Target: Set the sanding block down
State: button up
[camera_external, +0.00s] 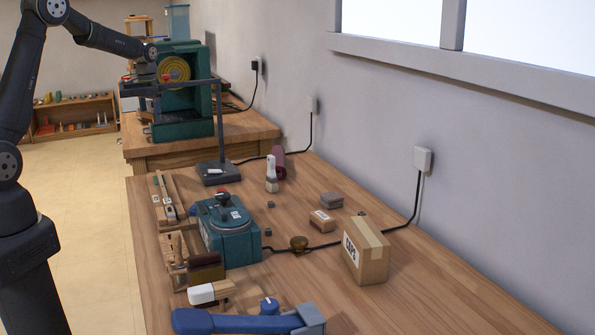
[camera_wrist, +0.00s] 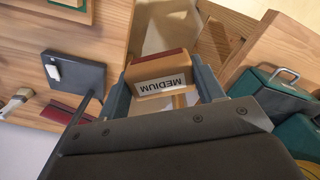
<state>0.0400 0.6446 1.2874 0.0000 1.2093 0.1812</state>
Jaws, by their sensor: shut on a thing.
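The sanding block (camera_wrist: 150,72) is a tan block with a dark red face and a white label reading MEDIUM, upside down in the wrist view. My gripper (camera_wrist: 164,82) is shut on it, with one finger on each side. In the external view my gripper (camera_external: 141,86) hangs at the upper left, in front of the green machine, raised above the benches. The block cannot be made out clearly there. Wooden surfaces and a paler gap show behind the block in the wrist view.
A dark stand (camera_external: 219,174) with a tall post and cross arm rises near my gripper. The green machine (camera_external: 195,120) stands on the far bench. The near bench holds a teal machine (camera_external: 228,230), a CAPS box (camera_external: 375,258), smaller blocks (camera_external: 322,221) and a brush (camera_external: 271,174). Its right front is clear.

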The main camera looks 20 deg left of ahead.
jog(key=w+d+r+n, duration=0.1)
jog(key=w+d+r, duration=0.3)
jog(key=d+r, duration=0.45)
jog(key=w+d+r+n, duration=0.2)
jog(key=w+d+r, duration=0.2)
jog(key=d+r, duration=0.45)
jog(key=s+d+m, duration=0.2)
jog(key=d, duration=0.7)
jog(key=s+d+m, duration=0.2)
jog(key=s+d, duration=0.1)
jog(key=d, duration=0.5)
jog(key=s+d+f+m, duration=0.2)
jog(key=s+d+f, duration=0.25)
jog(key=d, duration=0.25)
jog(key=s+d+f+m, duration=0.2)
jog(key=s+d+f, duration=0.1)
jog(key=s+d, duration=0.3)
jog(key=m, duration=1)
send_over(279, 278)
notch_tip(279, 278, down, 22)
jog(key=shift+w+r, duration=0.1)
jog(key=shift+f, duration=2)
